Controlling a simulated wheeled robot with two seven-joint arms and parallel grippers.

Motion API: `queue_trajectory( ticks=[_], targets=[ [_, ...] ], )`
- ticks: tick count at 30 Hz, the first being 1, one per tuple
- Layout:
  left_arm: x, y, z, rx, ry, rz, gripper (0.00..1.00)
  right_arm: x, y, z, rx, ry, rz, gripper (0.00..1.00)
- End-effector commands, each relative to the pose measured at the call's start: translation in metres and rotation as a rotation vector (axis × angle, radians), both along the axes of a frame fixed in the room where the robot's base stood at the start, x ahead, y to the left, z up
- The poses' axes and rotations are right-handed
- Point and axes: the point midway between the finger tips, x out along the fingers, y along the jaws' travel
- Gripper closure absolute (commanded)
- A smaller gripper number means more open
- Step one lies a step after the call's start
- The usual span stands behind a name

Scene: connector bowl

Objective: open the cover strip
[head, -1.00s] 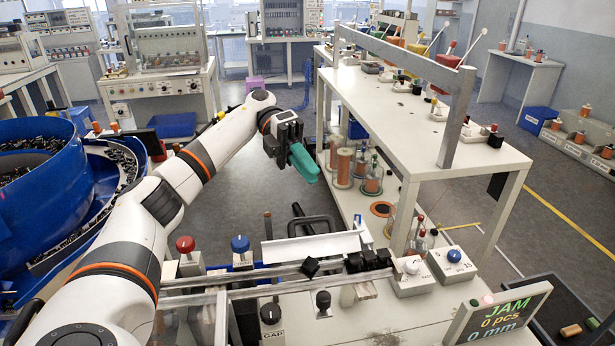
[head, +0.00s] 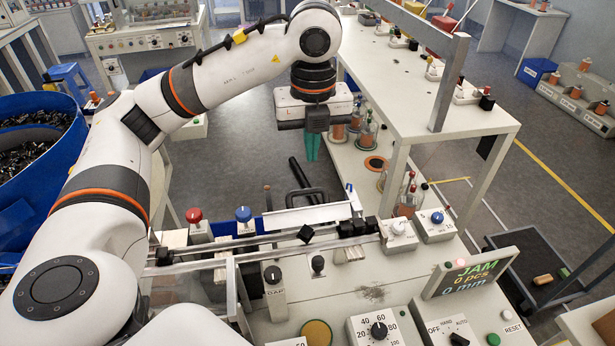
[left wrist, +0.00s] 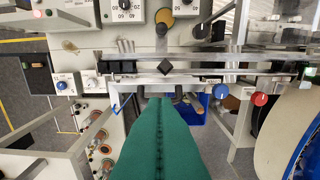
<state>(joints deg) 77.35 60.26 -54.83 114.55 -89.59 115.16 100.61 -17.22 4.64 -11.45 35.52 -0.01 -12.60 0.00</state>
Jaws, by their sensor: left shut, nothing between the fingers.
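A pale strip (head: 307,217), which looks like the cover strip, lies along the back of the metal track, with a black handle (head: 290,196) behind it. It shows as a pale band in the left wrist view (left wrist: 150,82). A black cube (head: 305,234) sits on the track in front of it. My left gripper (head: 312,158) has green fingers, shut together and empty, pointing down above and behind the strip, apart from it in the head view. In the left wrist view its fingers (left wrist: 160,101) reach towards the strip and hide what is beneath them. My right gripper is not in view.
Red (head: 194,215) and blue (head: 243,214) knobs stand left of the strip. Several black blocks (head: 355,228) sit on the track at right. A raised white shelf (head: 440,115) stands right of my gripper. The display (head: 470,275) reads JAM. Open floor lies behind the bench.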

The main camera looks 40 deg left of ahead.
Motion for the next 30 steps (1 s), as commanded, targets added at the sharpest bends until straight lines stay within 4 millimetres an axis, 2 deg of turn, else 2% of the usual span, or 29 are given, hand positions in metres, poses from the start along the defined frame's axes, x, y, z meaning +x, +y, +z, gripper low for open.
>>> queue_trajectory(
  ticks=[5, 12, 19, 24, 30],
  targets=[
    [0.0, 0.0, -0.016, 0.003, -0.001, 0.008, 1.0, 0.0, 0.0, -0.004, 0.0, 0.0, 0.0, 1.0],
    [0.001, 0.002, -0.057, 0.001, 0.003, 0.008, 1.0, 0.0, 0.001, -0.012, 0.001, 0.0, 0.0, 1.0],
    [0.003, 0.006, -0.1, 0.004, 0.003, 0.007, 1.0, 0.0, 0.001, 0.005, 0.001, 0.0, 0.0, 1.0],
    [0.017, 0.021, -0.115, 0.002, 0.0, 0.009, 1.0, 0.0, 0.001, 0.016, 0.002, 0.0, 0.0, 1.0],
    [0.023, 0.027, -0.125, 0.003, -0.002, 0.007, 1.0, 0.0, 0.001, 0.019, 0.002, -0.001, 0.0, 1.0]
  ],
)
